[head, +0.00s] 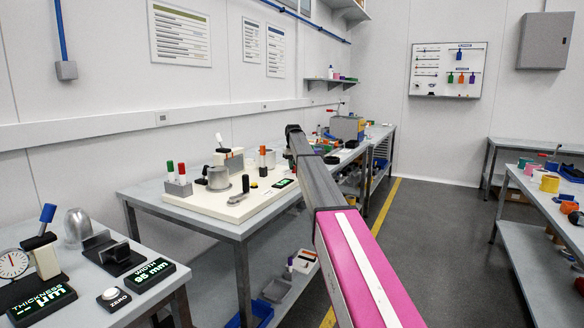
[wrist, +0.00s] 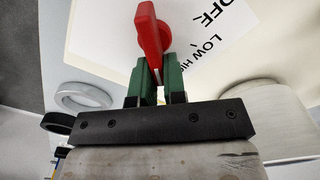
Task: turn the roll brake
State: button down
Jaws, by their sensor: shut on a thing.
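The roll brake is a red knob (wrist: 150,38) in the wrist view, on a white plate (wrist: 100,30) printed "OFF", "LOW" and a cut-off word that starts "HI". My gripper (wrist: 158,72) has green fingers, and they are shut on the near end of the red knob, one on each side. A pale pointer line shows on the knob between the fingers. In the head view my arm reaches away from me, and I cannot make out the gripper or the knob there.
In the wrist view a pale ring (wrist: 82,96) and a dark ring (wrist: 57,123) lie at left, and a pale rounded body (wrist: 268,112) is close at right. In the head view, benches line the left wall (head: 205,222) and right side (head: 535,200), with clear floor (head: 430,240) between.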

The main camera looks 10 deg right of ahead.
jog(key=shift+d+m, duration=0.2)
jog(key=shift+m, duration=0.55)
jog(key=shift+d+m, duration=0.15)
jog(key=shift+m, duration=0.6)
jog(key=c, duration=1.2)
grip_release()
jog(key=shift+r, duration=0.1)
notch_tip(320, 180, up, 11)
jog(key=shift+f, duration=0.2)
